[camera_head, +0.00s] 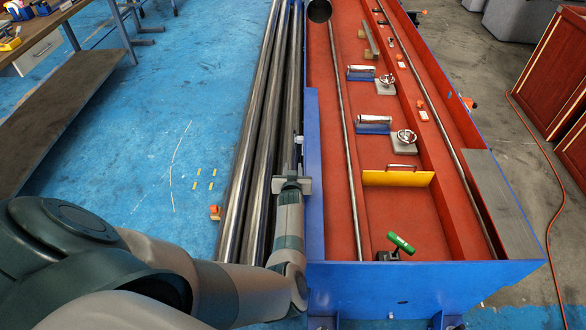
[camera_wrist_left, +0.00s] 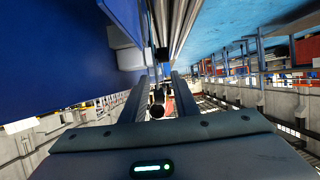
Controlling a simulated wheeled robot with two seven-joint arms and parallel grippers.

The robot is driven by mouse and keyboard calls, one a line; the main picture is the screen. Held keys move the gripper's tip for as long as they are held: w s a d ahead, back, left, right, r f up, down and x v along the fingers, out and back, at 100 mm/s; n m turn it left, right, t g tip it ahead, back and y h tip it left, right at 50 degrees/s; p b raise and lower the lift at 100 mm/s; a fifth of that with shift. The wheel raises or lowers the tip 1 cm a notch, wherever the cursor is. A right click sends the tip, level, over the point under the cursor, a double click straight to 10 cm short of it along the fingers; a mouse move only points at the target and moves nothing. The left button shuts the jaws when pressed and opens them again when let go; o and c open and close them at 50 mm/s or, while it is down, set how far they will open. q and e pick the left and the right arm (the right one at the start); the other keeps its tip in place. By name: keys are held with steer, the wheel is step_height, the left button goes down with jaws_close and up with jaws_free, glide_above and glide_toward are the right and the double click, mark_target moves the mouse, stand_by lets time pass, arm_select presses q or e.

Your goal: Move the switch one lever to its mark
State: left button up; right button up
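My left gripper (camera_head: 293,180) is low beside the outer left face of the blue machine wall, next to the long steel tubes. In the left wrist view its two fingers (camera_wrist_left: 162,88) are apart. A dark lever with a round black knob (camera_wrist_left: 157,111) shows in the gap between them; I cannot tell whether a finger touches it. A grey box (camera_wrist_left: 122,28) is fixed to the blue wall beyond. I see no label for switch one and cannot make out its mark. My right gripper is not in view.
Long steel tubes (camera_head: 262,120) lie close left of my gripper. The blue wall (camera_head: 314,190) stands close on its right. Blue floor (camera_head: 130,130) is open to the left.

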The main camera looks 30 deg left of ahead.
arm_select(q)
jaws_close()
steer(key=shift+w+r, duration=0.1)
steer(key=shift+w, duration=0.05)
steer(key=g+h, duration=0.1)
steer(key=f+g+h, duration=0.1)
steer(key=g, duration=0.1)
steer(key=w+f+g+h+p, duration=0.1)
steer(key=g, duration=0.1)
steer(key=shift+a+f, duration=0.2)
steer(key=shift+a, duration=0.15)
stand_by(0.4)
jaws_free()
